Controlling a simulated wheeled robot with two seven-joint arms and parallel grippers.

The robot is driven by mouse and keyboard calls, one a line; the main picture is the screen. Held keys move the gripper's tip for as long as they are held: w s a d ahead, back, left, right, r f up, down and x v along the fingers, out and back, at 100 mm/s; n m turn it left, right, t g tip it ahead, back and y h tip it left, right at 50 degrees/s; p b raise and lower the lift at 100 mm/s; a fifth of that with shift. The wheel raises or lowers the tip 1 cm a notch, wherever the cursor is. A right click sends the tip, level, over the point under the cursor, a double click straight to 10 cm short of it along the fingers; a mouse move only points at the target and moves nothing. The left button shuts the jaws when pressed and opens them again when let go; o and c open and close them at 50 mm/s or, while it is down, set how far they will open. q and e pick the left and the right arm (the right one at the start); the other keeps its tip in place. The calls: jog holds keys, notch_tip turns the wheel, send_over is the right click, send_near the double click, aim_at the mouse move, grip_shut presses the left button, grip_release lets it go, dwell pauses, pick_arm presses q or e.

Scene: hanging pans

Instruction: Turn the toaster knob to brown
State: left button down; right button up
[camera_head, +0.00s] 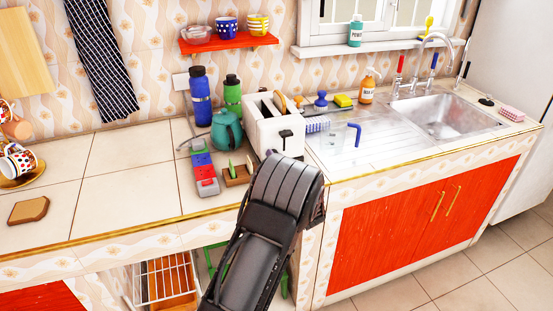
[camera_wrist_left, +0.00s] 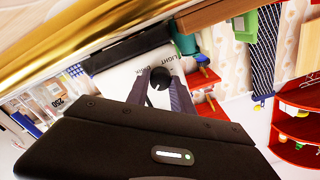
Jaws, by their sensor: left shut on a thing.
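The white toaster (camera_head: 262,132) stands near the counter's front edge, with bread in its slots and a black lever (camera_head: 285,134) on its front. The left wrist view shows its white face (camera_wrist_left: 120,85) with LIGHT and DARK lettering beside a round black knob (camera_wrist_left: 160,77). My left gripper (camera_wrist_left: 160,92) is shut on the knob, with its fingers on either side of it. I cannot read a brown mark or the knob's setting. In the head view my dark arm hides the left gripper and the knob. My right gripper is not in view.
The sink (camera_head: 440,115) is at the right. The left counter (camera_head: 120,185) has free room.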

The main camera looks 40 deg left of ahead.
pick_arm(q)
jog(key=c, duration=1.1)
grip_release()
jog(key=b+v, duration=0.1)
jog(key=v, duration=0.7)
